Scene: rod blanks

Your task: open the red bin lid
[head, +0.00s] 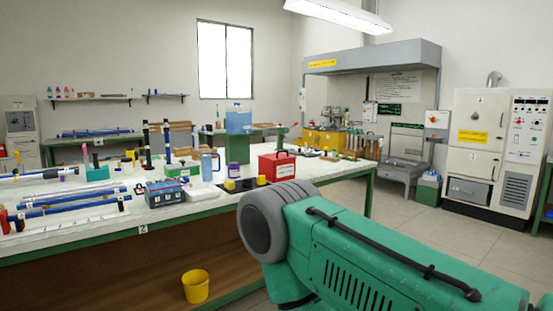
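A red box-shaped bin (277,170) with a white label on its front stands on the worktable, right of the middle of the head view. A dark handle shows at its top, and the lid looks closed, though it is small in the picture. Neither of my grippers is in view. A large green and grey link of my own arm fills the lower right, in front of the table's right end.
The worktable (100,225) holds blue rods, a blue case (165,192), a purple-labelled container (234,170) and yellow-and-black pieces (240,184) near the bin. A yellow bucket (195,286) stands below. Open floor lies to the right, before the grey cabinet (478,130).

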